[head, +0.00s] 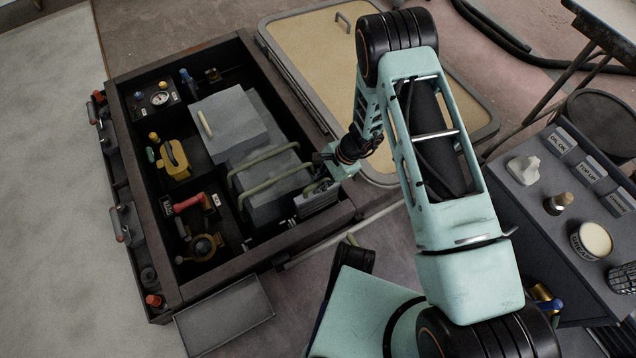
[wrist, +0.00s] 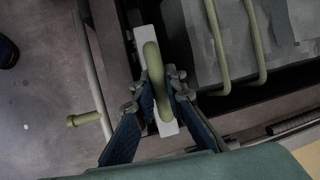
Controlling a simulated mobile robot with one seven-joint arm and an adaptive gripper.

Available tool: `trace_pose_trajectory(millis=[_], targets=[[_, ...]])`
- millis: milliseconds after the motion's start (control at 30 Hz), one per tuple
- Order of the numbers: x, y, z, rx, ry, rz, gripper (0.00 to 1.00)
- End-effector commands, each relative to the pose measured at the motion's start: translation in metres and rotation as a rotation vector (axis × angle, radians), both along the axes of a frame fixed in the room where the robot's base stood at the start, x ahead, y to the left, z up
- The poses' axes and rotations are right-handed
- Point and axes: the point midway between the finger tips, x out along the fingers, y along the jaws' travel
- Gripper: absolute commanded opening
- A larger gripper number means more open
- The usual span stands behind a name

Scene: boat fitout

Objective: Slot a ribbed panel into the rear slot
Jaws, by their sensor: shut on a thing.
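My gripper (head: 325,172) is at the near right side of a dark open bay (head: 225,275). In the wrist view my gripper (wrist: 160,92) has its two blue-padded fingers closed on either side of an olive handle (wrist: 153,62). The handle belongs to a grey panel (head: 317,201), which looks ribbed in the head view. Its pale top edge (wrist: 168,128) shows in the wrist view, close beside the bay's rim. The panel's lower part is hidden, so I cannot tell whether it sits in a slot. The rear slot cannot be made out.
Grey blocks (head: 233,122) with olive handles (head: 264,157) fill the bay's middle. Valves, a gauge (head: 159,98) and a yellow unit (head: 174,160) line its left side. A framed lid (head: 320,50) lies behind. A workbench with a grease tin (head: 591,240) stands right.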

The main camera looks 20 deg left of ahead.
Motion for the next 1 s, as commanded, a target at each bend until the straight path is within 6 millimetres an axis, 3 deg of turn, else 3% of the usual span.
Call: trace_pose_trajectory(millis=[1000], targets=[[0.0, 0.0, -0.036, 0.001, 0.0, 0.001, 0.0]])
